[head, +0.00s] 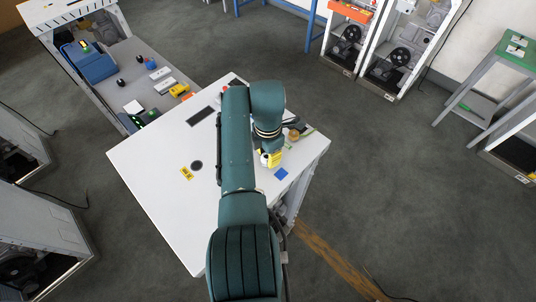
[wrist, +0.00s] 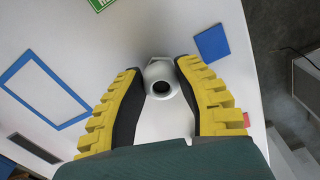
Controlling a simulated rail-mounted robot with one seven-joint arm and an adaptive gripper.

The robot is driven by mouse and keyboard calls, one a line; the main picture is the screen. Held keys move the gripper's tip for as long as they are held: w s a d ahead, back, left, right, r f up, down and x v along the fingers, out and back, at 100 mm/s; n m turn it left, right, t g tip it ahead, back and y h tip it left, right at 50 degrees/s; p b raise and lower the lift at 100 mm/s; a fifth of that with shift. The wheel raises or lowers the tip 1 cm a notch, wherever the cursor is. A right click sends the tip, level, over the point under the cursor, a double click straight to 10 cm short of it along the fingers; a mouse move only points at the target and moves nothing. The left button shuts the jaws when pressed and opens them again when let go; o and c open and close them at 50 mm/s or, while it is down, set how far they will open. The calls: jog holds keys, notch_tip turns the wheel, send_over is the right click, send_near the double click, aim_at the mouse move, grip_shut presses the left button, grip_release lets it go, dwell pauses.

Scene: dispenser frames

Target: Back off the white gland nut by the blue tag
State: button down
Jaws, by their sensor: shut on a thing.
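The white gland nut (wrist: 158,71) with a dark round hole shows in the wrist view, between the two yellow and black fingers of my gripper (wrist: 160,68). The fingers are shut on its sides. The blue tag (wrist: 211,43) lies flat on the white surface just to the upper right of the nut. In the head view the blue tag (head: 281,174) is near the right edge of the white tabletop, and my gripper (head: 270,158) is just above and left of it. The nut cannot be made out there, and my arm covers part of the tabletop.
The white tabletop (head: 150,165) has a yellow label (head: 186,173) and a dark round spot (head: 196,165). A brown round object (head: 294,134) stands beyond my gripper. Grey floor surrounds the table.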

jog(key=shift+f, duration=0.2)
jog(key=c, duration=0.7)
grip_release()
jog(key=shift+r, duration=0.1)
notch_tip(320, 180, up, 12)
